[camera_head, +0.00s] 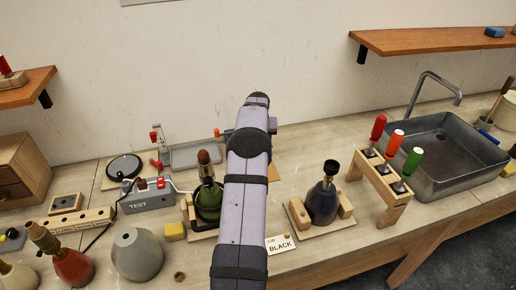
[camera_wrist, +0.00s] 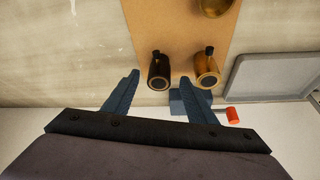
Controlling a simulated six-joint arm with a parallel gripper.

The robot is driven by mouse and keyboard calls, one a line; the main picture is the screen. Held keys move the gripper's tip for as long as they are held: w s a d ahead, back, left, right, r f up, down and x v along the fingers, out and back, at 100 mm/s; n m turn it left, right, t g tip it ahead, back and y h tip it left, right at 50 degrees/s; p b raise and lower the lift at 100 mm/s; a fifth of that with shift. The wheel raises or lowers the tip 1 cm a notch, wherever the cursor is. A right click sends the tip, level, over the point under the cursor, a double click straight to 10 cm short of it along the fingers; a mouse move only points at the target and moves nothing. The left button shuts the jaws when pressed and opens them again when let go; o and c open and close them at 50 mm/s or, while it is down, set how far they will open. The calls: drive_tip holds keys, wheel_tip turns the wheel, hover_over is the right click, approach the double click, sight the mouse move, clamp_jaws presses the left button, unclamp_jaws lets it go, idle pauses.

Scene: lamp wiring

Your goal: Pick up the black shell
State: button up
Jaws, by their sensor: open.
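In the wrist view, the black shell (camera_wrist: 158,73) is a small dark cup-like piece with a narrow neck. It lies on a tan board, with its open end toward the bottom of the picture. My gripper (camera_wrist: 159,84) is open and empty. Its two blue-grey fingers appear on either side of the shell, with the shell just beyond their tips in the picture. I cannot tell the height gap. A brass shell (camera_wrist: 207,70) lies to the right of the black one. In the head view, my arm hides the gripper and shells.
A grey tray (camera_wrist: 270,75) and an orange-red cylinder (camera_wrist: 233,115) are at the right in the wrist view. A brass piece (camera_wrist: 214,6) sits at the top. In the head view, a card reading BLACK (camera_head: 280,244) lies before a dark lamp base (camera_head: 323,203); a screwdriver rack (camera_head: 382,184) stands right.

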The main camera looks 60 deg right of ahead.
drive_tip(key=shift+p+x, duration=0.9)
drive_tip(key=shift+x, duration=1.1)
drive_tip(key=c, duration=1.2)
